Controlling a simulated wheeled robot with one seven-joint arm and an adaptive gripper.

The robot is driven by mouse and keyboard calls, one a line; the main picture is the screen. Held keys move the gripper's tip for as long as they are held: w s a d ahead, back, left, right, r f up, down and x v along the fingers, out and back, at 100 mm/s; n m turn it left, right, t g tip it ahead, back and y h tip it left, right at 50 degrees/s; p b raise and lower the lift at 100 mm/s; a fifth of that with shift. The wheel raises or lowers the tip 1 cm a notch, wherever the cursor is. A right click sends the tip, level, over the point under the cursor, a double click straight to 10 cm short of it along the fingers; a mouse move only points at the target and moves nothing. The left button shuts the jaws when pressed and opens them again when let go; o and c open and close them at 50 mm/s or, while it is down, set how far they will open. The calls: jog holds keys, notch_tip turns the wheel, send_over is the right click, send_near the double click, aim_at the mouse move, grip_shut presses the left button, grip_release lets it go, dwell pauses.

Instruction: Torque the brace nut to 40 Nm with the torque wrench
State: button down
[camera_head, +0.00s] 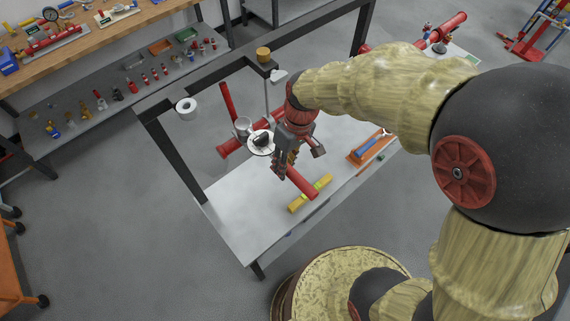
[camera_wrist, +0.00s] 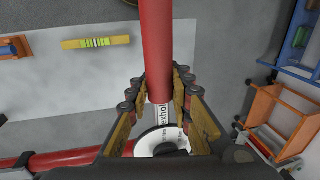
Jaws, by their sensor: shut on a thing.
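My gripper (camera_head: 281,170) is shut around a red-handled tool, apparently the torque wrench (camera_head: 302,185). In the wrist view, its red handle (camera_wrist: 155,40) runs between the fingertips (camera_wrist: 163,78). A pale, lettered shaft shows at the near end of the handle. A white dial-like disc (camera_wrist: 162,140) with a dark middle lies beyond the shaft and is partly hidden by my gripper. In the head view, the disc (camera_head: 260,143) is beside the red pipe (camera_head: 232,148) and a silver cylinder (camera_head: 243,126). I cannot make out the brace nut or the dial reading.
A yellow level (camera_head: 297,206) lies on the pale table (camera_head: 235,225) near the red handle. An orange tray (camera_head: 355,157) holds a blue-handled tool (camera_head: 372,145). A dark frame (camera_head: 172,150) stands around the pipework. A vertical rod (camera_head: 267,98) hangs from its beam.

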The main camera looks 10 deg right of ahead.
jog(key=shift+s+a+m+t, duration=0.1)
jog(key=shift+s+a+m, duration=0.2)
jog(key=shift+a, duration=0.25)
jog(key=shift+s+a+m+t, duration=0.1)
jog(key=shift+s+a+m, duration=0.15)
jog(key=shift+a+m, duration=0.3)
jog(key=shift+s+a+m+t, duration=0.1)
jog(key=shift+s+a+m, duration=0.15)
jog(key=shift+a, duration=0.35)
dwell(1.0)
jog(key=shift+s+a+m+p, duration=0.25)
jog(key=shift+a+m, duration=0.15)
jog(key=shift+a, duration=0.25)
jog(key=shift+s+a+m+p, duration=0.2)
jog(key=shift+a+m, duration=0.2)
jog(key=shift+a, duration=0.2)
jog(key=shift+w+d, duration=0.1)
jog(key=shift+d, duration=0.15)
jog(key=shift+d+f+n+b, duration=0.1)
jog(key=shift+d+n+b, duration=0.2)
jog(key=shift+d, duration=0.05)
jog(key=shift+d, duration=0.2)
dwell(0.5)
jog(key=shift+w+r, duration=0.1)
jog(key=shift+r, duration=0.1)
